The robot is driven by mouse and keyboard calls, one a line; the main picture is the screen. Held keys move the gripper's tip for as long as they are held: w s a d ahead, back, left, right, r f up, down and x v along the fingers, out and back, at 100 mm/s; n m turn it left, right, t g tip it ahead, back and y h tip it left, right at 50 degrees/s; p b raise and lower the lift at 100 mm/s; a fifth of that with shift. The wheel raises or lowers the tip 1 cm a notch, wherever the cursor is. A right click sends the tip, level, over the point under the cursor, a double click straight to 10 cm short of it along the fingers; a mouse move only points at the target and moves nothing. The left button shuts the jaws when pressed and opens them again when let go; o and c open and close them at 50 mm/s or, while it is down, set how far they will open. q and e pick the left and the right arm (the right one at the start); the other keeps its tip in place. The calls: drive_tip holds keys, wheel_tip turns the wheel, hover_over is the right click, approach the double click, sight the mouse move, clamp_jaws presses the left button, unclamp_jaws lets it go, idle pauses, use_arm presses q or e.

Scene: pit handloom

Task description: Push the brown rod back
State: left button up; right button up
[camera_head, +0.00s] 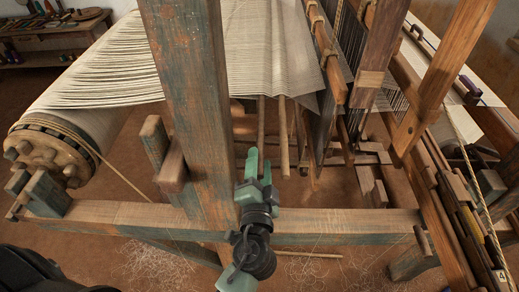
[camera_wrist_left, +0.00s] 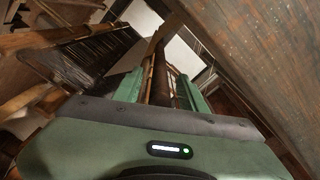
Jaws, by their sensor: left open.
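Several thin upright brown rods (camera_head: 283,138) hang under the cloth, just beyond my left gripper (camera_head: 259,164); I cannot tell for certain which one is the brown rod of the task. My left gripper has green fingers. It points away from me over the front beam, close to the right side of the thick post, and is open. In the left wrist view, brown rod-like parts (camera_wrist_left: 180,92) show between or beyond the two green fingers (camera_wrist_left: 163,88). Contact cannot be made out. My right gripper is not in view.
The thick worn post (camera_head: 193,100) stands just left of my left gripper. The front beam (camera_head: 330,222) runs across below it. Pale warp cloth (camera_head: 265,45) spreads above, from the cloth roller (camera_head: 65,145) at left. Wooden treadles and frames (camera_head: 365,165) crowd the right.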

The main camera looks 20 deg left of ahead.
use_arm(q)
drive_tip(key=shift+p+x, duration=0.4)
drive_tip(key=shift+x, duration=1.05)
clamp_jaws()
idle(0.3)
